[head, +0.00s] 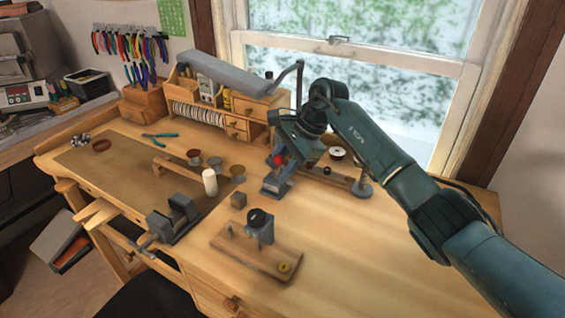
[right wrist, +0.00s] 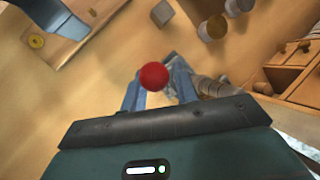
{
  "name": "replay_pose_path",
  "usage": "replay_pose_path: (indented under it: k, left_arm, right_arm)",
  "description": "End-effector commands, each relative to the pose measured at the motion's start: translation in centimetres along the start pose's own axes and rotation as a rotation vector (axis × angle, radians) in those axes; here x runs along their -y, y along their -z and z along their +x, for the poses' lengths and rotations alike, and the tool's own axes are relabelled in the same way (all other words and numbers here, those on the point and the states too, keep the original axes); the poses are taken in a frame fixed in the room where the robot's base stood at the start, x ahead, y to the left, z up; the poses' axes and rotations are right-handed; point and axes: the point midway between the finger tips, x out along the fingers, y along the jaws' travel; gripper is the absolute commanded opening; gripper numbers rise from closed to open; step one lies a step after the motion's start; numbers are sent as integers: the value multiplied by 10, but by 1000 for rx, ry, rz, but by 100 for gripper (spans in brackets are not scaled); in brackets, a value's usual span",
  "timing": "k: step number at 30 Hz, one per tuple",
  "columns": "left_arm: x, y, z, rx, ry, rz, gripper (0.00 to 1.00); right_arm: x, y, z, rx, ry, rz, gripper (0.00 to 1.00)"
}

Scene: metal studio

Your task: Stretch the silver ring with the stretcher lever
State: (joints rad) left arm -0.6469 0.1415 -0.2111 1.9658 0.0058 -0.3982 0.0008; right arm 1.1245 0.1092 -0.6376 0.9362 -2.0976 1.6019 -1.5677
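A blue-grey bench tool (head: 272,187) with a red ball knob (head: 279,160) stands on the workbench; I take it for the stretcher and its lever. My right gripper (head: 283,152) is at the knob, its arm reaching in from the right. In the right wrist view the red knob (right wrist: 153,76) lies between two blue-grey parts in front of the gripper's dark bar. I cannot tell whether the fingers touch or grip it. I cannot make out the silver ring in either view. My left gripper is not in view.
A wooden board (head: 238,254) with a dark-topped post (head: 261,225) stands at the front. A vise (head: 174,217), a white cylinder (head: 210,181) and small tins stand to the left. A wooden organizer (head: 240,125) stands behind. The bench's right front is clear.

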Motion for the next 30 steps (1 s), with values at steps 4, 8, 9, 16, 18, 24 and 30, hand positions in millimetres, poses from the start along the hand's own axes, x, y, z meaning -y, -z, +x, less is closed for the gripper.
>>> replay_pose_path:
  k: [4,8,9,16,18,24,30]
  left_arm:
    - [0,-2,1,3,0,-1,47]
    - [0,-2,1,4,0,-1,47]
    - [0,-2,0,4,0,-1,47]
    - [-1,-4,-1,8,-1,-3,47]
    - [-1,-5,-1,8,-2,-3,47]
    - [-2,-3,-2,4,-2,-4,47]
    - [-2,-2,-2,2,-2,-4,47]
  right_arm:
    - [0,0,1,0,0,0,30]
    - [0,0,0,0,0,0,26]
    - [0,0,0,0,0,0,22]
    - [0,0,0,0,0,0,4]
    - [0,0,0,0,0,0,0]
    - [0,0,0,0,0,0,0]
    - [0,0,0,0,0,0,0]
